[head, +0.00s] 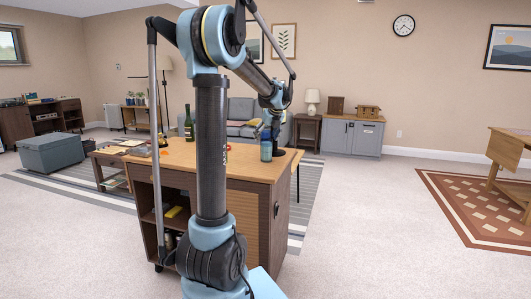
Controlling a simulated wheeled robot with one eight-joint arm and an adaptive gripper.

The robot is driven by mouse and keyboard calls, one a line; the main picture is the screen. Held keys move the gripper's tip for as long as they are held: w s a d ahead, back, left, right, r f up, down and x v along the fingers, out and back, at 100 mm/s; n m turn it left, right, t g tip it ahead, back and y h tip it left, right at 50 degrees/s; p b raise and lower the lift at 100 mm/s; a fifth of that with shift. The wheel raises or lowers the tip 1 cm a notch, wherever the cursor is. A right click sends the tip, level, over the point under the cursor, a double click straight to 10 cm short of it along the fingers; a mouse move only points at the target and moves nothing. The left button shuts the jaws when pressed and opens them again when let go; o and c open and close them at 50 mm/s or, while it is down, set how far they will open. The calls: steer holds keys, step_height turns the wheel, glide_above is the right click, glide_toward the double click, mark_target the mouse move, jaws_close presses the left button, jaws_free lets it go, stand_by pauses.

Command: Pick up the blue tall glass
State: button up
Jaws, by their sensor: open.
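A blue tall glass (266,149) appears to stand upright on the wooden top of the bar counter (240,167), near its right end. My gripper (276,137) hangs from my arm just above and to the right of the glass, pointing down. It is small and dark in this view. The fingers look open and nothing is seen held in them. I cannot tell whether a finger touches the glass, or how far apart they are in depth.
A dark green bottle (189,127) stands on the counter's far left. A small red item (228,147) lies behind my arm column, partly hidden. A grey sofa (241,112) and a blue-grey cabinet (351,136) are farther back. Open carpet lies right of the counter.

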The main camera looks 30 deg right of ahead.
jaws_close()
